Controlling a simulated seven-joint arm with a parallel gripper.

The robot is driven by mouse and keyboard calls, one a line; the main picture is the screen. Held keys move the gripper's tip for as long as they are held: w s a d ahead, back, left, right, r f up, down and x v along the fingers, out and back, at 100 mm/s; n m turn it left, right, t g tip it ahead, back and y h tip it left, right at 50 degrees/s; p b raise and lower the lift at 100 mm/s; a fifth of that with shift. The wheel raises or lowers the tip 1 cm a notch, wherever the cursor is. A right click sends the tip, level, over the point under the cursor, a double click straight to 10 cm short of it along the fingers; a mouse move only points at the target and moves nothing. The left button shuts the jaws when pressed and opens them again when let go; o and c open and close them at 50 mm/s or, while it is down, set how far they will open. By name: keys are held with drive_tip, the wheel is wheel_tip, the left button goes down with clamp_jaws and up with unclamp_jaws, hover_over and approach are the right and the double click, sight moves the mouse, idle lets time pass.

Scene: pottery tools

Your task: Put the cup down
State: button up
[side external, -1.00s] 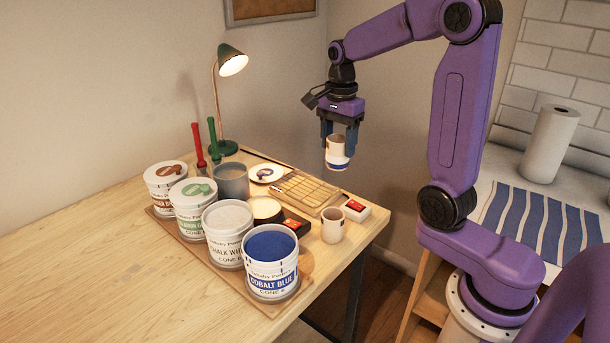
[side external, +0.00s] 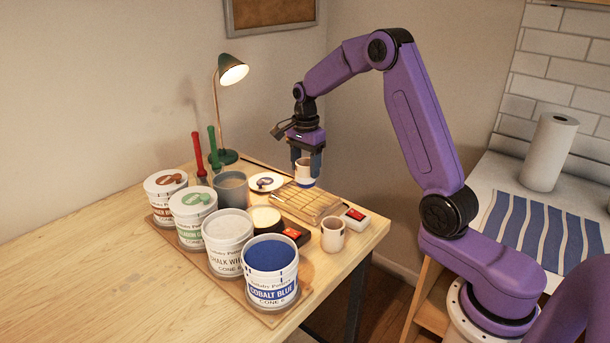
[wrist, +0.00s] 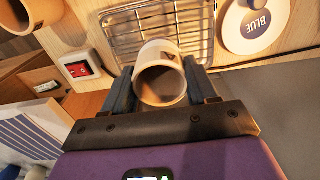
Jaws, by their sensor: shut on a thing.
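The held cup (side external: 304,168) is small and cream, with a blue lower part in the side view. My gripper (side external: 305,165) is shut on it and holds it upright above the wire rack (side external: 303,200). In the wrist view the cup (wrist: 161,84) sits between the two fingers of my gripper (wrist: 162,88), its open mouth toward the camera, with the rack (wrist: 125,35) behind it. I cannot tell exactly how far the cup's base is above the rack.
A second cup (side external: 333,235) stands on the wooden table (side external: 100,260) near its right edge. Several glaze buckets, including cobalt blue (side external: 270,280), stand at the front. A lamp (side external: 232,72) is behind.

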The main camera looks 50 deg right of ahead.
sight(305, 175)
drive_tip(key=shift+w+f, duration=0.15)
drive_tip(key=shift+f, duration=1.55)
drive_tip(key=shift+f, duration=0.15)
drive_tip(key=o, duration=1.2)
drive_tip(key=shift+c, duration=0.2)
